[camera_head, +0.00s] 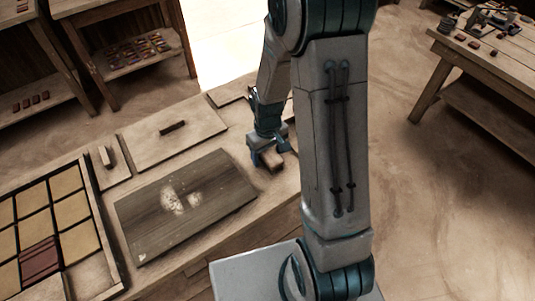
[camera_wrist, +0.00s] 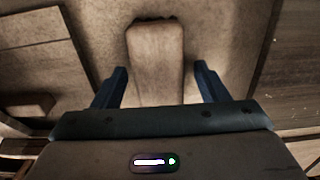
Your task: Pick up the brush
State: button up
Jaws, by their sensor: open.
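The brush (camera_wrist: 155,50) appears as a pale brown oblong block with a rough, dark far edge in the wrist view. It lies between the two blue fingers of my gripper (camera_wrist: 160,80), with a gap on both sides. In the head view, my gripper (camera_head: 268,156) is low over the bench's right end, and the brown brush (camera_head: 272,163) shows partly below it. The fingers are open and hold nothing. The bristles cannot be made out clearly.
A dark board (camera_head: 215,205) with white powder lies left of my gripper. A tray of tan and red tiles (camera_head: 97,215) is at left. Another table (camera_head: 450,60) stands right.

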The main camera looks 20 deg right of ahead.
aim_at(270, 150)
jog(key=shift+f, duration=0.2)
jog(key=c, duration=1.2)
jog(key=shift+r, duration=0.1)
jog(key=shift+r, duration=0.5)
jog(key=r, duration=0.3)
jog(key=shift+d+r, duration=0.2)
jog(key=shift+d, duration=0.15)
jog(key=s+d+r, duration=0.1)
jog(key=d+r, duration=0.2)
jog(key=d, duration=0.2)
jog(key=s+d+r+b, duration=0.1)
jog(key=d+r, duration=0.2)
jog(key=d, duration=0.2)
jog(key=shift+s+d+r, duration=0.25)
jog(key=shift+s+d, duration=0.1)
jog(key=shift+d, duration=0.05)
